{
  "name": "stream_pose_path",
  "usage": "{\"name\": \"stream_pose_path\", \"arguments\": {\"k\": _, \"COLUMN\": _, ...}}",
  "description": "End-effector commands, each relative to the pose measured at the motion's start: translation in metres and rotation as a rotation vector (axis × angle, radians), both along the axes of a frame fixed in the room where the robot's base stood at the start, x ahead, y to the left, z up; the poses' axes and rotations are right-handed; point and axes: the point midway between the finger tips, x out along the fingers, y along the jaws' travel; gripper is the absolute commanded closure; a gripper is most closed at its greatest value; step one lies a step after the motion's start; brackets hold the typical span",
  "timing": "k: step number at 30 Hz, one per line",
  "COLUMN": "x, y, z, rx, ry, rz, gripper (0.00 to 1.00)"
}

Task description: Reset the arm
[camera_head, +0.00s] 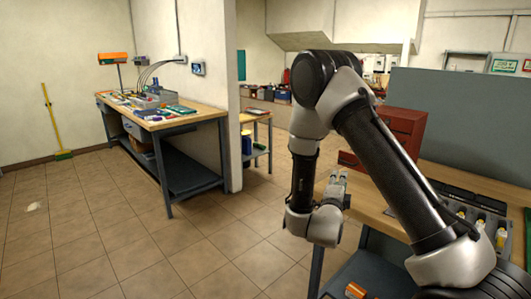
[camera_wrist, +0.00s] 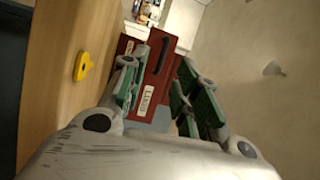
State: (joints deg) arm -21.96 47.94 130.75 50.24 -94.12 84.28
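My arm (camera_head: 385,150) is bent, with its elbow high and its forearm hanging down in the head view. My gripper (camera_head: 338,182) is at the edge of the wooden workbench at the right. In the wrist view my gripper (camera_wrist: 158,66) has its two green-padded fingers spread apart, with nothing held between them. A red drawer cabinet (camera_wrist: 152,85) with a white label shows behind the gap. In the head view the red cabinet (camera_head: 402,130) stands on the bench, partly hidden by my arm.
A yellow part (camera_wrist: 83,66) lies on the wooden top beside my gripper. A grey tray (camera_head: 475,220) with yellow-labelled bottles is at the right, near my arm. A grey panel (camera_head: 465,115) stands behind the bench. Another workbench (camera_head: 185,118) stands at the left. The tiled floor (camera_head: 100,215) between is clear.

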Motion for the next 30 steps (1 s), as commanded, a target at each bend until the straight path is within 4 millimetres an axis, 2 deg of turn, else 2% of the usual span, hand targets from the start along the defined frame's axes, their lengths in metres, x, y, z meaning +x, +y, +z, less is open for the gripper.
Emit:
{"name": "stream_pose_path", "arguments": {"k": 3, "x": 0.019, "y": -0.002, "z": 0.021, "rx": 0.031, "ry": 0.133, "rz": 0.050, "gripper": 0.69}}
{"name": "stream_pose_path", "arguments": {"k": 7, "x": 0.029, "y": 0.005, "z": 0.050, "rx": 0.011, "ry": 0.340, "rz": 0.185, "gripper": 0.69}}
{"name": "stream_pose_path", "arguments": {"k": 11, "x": 0.015, "y": 0.016, "z": 0.082, "rx": -0.078, "ry": 0.531, "rz": 0.367, "gripper": 0.69}}
{"name": "stream_pose_path", "arguments": {"k": 14, "x": -0.012, "y": 0.023, "z": 0.108, "rx": -0.194, "ry": 0.662, "rz": 0.516, "gripper": 0.69}}
{"name": "stream_pose_path", "arguments": {"k": 17, "x": -0.051, "y": 0.025, "z": 0.131, "rx": -0.341, "ry": 0.786, "rz": 0.665, "gripper": 0.69}}
{"name": "stream_pose_path", "arguments": {"k": 20, "x": -0.103, "y": 0.020, "z": 0.150, "rx": -0.512, "ry": 0.906, "rz": 0.802, "gripper": 0.69}}
{"name": "stream_pose_path", "arguments": {"k": 21, "x": -0.127, "y": 0.016, "z": 0.155, "rx": -0.584, "ry": 0.956, "rz": 0.853, "gripper": 0.69}}
{"name": "stream_pose_path", "arguments": {"k": 27, "x": -0.247, "y": -0.014, "z": 0.171, "rx": -0.910, "ry": 1.195, "rz": 1.061, "gripper": 0.69}}
{"name": "stream_pose_path", "arguments": {"k": 30, "x": -0.293, "y": -0.029, "z": 0.173, "rx": -1.012, "ry": 1.289, "rz": 1.127, "gripper": 0.69}}
